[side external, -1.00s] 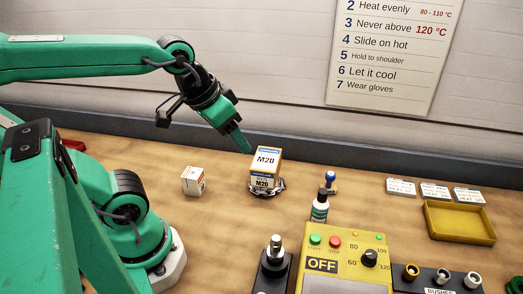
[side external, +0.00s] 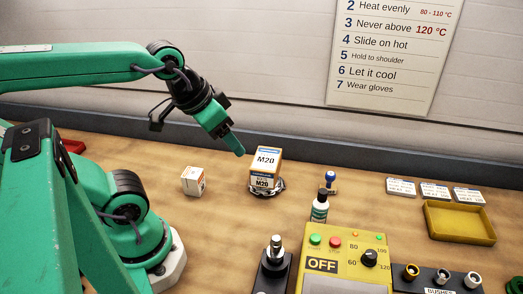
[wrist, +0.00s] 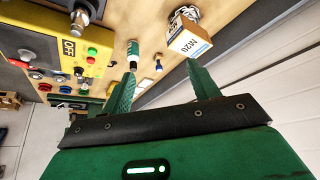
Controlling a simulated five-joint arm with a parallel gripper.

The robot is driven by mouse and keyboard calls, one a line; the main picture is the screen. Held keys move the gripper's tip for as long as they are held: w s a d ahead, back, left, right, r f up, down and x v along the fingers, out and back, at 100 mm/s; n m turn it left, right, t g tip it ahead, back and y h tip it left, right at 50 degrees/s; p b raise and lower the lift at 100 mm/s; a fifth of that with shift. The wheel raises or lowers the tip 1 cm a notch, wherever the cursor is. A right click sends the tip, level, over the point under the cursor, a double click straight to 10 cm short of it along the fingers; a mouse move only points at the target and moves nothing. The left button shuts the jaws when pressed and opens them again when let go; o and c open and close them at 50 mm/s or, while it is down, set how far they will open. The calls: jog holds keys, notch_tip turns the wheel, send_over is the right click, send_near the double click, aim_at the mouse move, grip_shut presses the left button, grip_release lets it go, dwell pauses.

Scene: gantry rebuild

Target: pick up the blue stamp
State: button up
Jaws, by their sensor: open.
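The blue stamp (side external: 330,177) has a round blue knob on a small wooden base and stands upright behind a bottle in the side external view, its lower part partly hidden. In the wrist view the stamp (wrist: 158,66) is small and lies between the lines of the two fingers, beyond their tips. My gripper (side external: 239,151) is in the air to the left of the stamp, above the table and left of the M20 box. In the wrist view my gripper (wrist: 162,70) has its green fingers wide apart with nothing between them.
The bottle (side external: 320,208) stands close in front of the stamp. The M20 box (side external: 265,165) sits on a chain between gripper and stamp. A small white box (side external: 193,181), yellow control box (side external: 345,262) and yellow tray (side external: 459,223) stand around.

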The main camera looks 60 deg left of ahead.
jog(key=shift+o, duration=0.7)
jog(key=shift+w, duration=0.1)
jog(key=n+g, duration=0.5)
jog(key=n, duration=0.4)
send_over(331, 174)
jog(key=f, duration=1.5)
jog(key=shift+s+a+f, duration=0.1)
jog(key=shift+s+f, duration=0.05)
jog(key=shift+s, duration=0.1)
jog(key=shift+w+f, duration=0.25)
jog(key=shift+f, duration=1.5)
